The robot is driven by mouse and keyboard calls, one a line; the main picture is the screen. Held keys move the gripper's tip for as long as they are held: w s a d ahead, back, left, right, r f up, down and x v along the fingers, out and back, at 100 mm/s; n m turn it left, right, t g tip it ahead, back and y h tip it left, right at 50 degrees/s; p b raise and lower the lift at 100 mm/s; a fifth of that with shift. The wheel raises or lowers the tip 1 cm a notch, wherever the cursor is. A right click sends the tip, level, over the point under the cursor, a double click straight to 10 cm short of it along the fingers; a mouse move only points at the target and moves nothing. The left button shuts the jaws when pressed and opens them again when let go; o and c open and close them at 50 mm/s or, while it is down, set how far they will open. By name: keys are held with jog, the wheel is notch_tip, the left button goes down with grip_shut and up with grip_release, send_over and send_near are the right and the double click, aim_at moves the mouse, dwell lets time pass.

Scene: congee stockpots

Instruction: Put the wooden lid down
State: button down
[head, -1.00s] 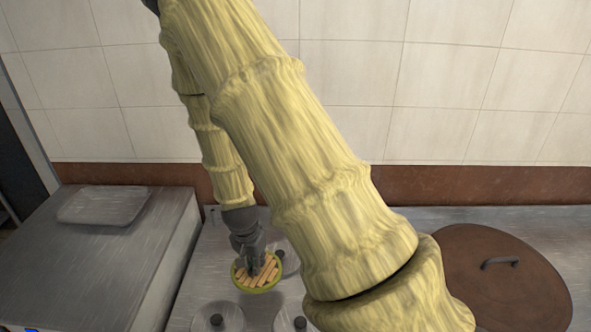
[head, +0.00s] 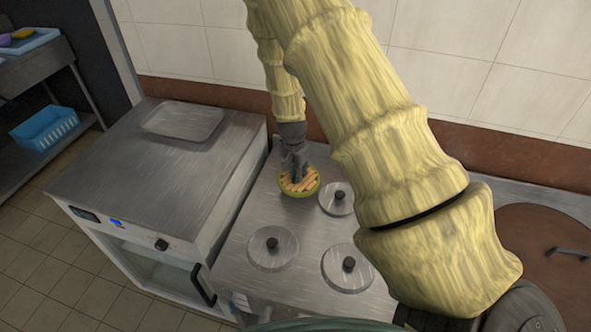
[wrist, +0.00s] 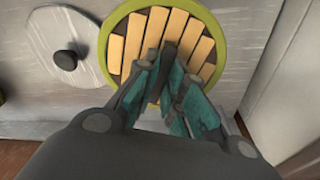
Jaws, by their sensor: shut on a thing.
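The wooden lid (head: 310,186) is round, with pale slats and a yellow-green rim. In the head view it is at the back left of the steel counter top. My gripper (head: 297,176) is over it, pointing down, shut on its middle. In the wrist view the lid (wrist: 133,38) lies beyond the fingers of my gripper (wrist: 167,65), which hide its near middle and the grip point. I cannot tell whether the lid touches the steel top or hangs just above it.
Three steel lids with black knobs (head: 272,252) (head: 347,270) (head: 337,199) sit close by on the steel counter (head: 235,245). A steel cabinet (head: 165,165) stands to the left. A large brown round cover (head: 540,245) is at the right. A wall rises behind.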

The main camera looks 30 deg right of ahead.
jog(key=shift+w+d+f+p, duration=0.1)
jog(key=shift+w+d+p, duration=0.1)
jog(key=shift+w, duration=0.55)
jog(key=shift+w+d+f+p, duration=0.1)
jog(key=shift+w+d+p, duration=0.1)
jog(key=shift+w, duration=0.5)
jog(key=shift+f+p, duration=0.75)
jog(key=shift+f, duration=0.95)
jog(key=shift+f, duration=0.2)
jog(key=c, duration=1.5)
grip_release()
jog(key=shift+r, duration=0.3)
notch_tip(320, 180, up, 12)
jog(key=a+b, duration=0.1)
jog(key=b, duration=0.2)
jog(key=shift+s+a+f+b, duration=0.15)
jog(key=shift+s+a+b, duration=0.15)
jog(key=shift+a+b, duration=0.1)
